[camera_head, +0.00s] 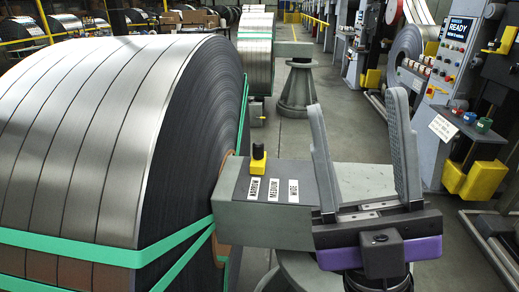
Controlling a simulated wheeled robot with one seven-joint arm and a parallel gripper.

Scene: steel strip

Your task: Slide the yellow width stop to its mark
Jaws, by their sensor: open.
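The yellow width stop (258,159), a small block with a dark knob on top, sits on top of the grey arm (262,215) that meets the coil's core. White labels on this arm read NARROW (256,188), MEDIUM (275,189) and WIDE (293,191). The stop stands at the left end, just behind the NARROW label. My gripper (357,105) is in front and to the right of the stop, its two long grey fingers wide apart with nothing between them. It is apart from the stop in the picture; the exact depth gap is hard to tell.
A large steel coil (120,130) with green straps (70,248) fills the left, close to the stop. A control panel reading READY (457,30) and a small shelf with coloured buttons (468,119) stand at right. Open floor (350,130) lies behind the arm.

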